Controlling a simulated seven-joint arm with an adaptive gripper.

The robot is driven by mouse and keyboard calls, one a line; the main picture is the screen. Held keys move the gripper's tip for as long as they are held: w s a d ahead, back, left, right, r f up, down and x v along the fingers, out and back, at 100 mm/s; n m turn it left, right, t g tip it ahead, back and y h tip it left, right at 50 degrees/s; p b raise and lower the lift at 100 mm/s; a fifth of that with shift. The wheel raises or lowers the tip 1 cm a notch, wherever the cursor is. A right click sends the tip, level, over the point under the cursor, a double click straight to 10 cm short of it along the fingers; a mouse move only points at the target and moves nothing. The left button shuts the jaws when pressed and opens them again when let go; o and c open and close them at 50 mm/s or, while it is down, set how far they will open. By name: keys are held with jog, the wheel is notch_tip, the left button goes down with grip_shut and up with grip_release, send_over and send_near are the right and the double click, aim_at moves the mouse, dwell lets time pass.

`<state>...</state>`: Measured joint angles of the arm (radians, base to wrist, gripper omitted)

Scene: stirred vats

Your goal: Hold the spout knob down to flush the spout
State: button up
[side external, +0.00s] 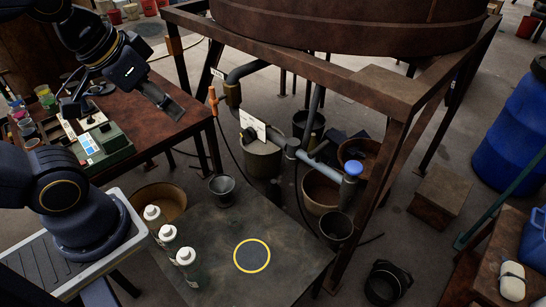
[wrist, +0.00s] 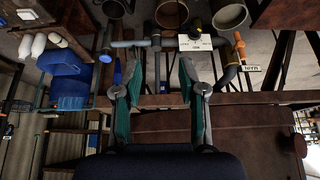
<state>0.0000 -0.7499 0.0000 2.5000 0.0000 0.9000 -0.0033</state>
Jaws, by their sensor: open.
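The spout knob (side external: 353,168) is a round blue cap on top of a grey spout (side external: 347,192) at the end of the pipe, under the big rusty vat. In the wrist view, which looks upside down, the blue knob (wrist: 105,57) shows left of the fingers. My gripper (side external: 168,106) is at the upper left of the side view, well apart from the knob, over the edge of the brown table. In the wrist view my gripper (wrist: 160,70) has its two green-padded fingers spread, with nothing between them. A dark bucket (side external: 336,226) stands below the spout.
The pipe has a white sign (side external: 252,123) and an orange handle (side external: 213,98). The vat's frame post (side external: 372,205) stands just right of the knob. White-capped bottles (side external: 168,233) and a small cup (side external: 221,188) stand on the dark table (side external: 215,250). A blue barrel (side external: 515,130) is far right.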

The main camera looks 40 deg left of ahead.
jog(key=shift+s+n, duration=0.1)
jog(key=shift+n, duration=0.7)
jog(key=c, duration=0.3)
jog(key=r+n, duration=0.1)
jog(key=w+r+n, duration=0.2)
jog(key=r+n, duration=0.1)
jog(key=shift+r, duration=0.1)
jog(key=c, duration=0.4)
jog(key=w+d+r+n, duration=0.1)
jog(key=w+r+n, duration=0.4)
jog(key=shift+w+d+h, duration=0.15)
jog(key=shift+w+h, duration=0.2)
jog(key=shift+h, duration=0.05)
jog(key=w+d+n+g, duration=0.1)
jog(key=w+d+n, duration=0.3)
jog(key=w, duration=0.4)
jog(key=w+d+n+g, duration=0.1)
jog(key=w+d+n, duration=0.3)
jog(key=w, duration=0.4)
jog(key=w+d+f+g, duration=0.1)
jog(key=w+d+f, duration=0.2)
jog(key=d+f, duration=0.3)
jog(key=w+d+f+g, duration=0.1)
jog(key=w+d+f, duration=0.3)
jog(key=f, duration=0.6)
jog(key=shift+w+d+m, duration=0.2)
jog(key=shift+d+m, duration=0.1)
jog(key=shift+d, duration=0.55)
